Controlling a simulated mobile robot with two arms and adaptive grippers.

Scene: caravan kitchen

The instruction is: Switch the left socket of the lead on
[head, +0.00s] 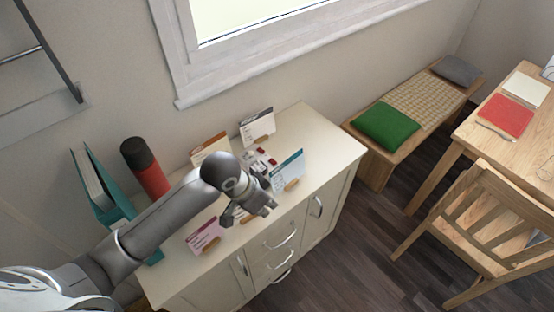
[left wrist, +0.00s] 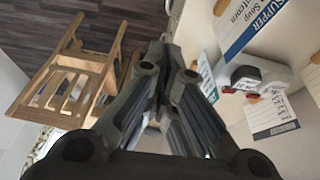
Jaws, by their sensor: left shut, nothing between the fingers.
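The white socket lead (head: 262,156) with red switches lies on the counter among the cards, partly hidden by my left arm and a card. In the left wrist view the lead (left wrist: 244,74) shows at the right, with small red marks and a dark part on it; which socket is which and how the switches are set is too small to tell. My left gripper (head: 250,207) is above the front part of the counter, nearer the drawers than the lead. Its fingers (left wrist: 160,58) are shut, empty and apart from the lead. My right gripper is not in view.
Cards on wooden stands surround the lead: a white one (head: 257,125) behind, a blue-topped one (head: 288,170) to the right, a pink one (head: 204,236) in front. A red bottle (head: 147,170) and teal binder (head: 106,188) stand left. The counter's right end is clear.

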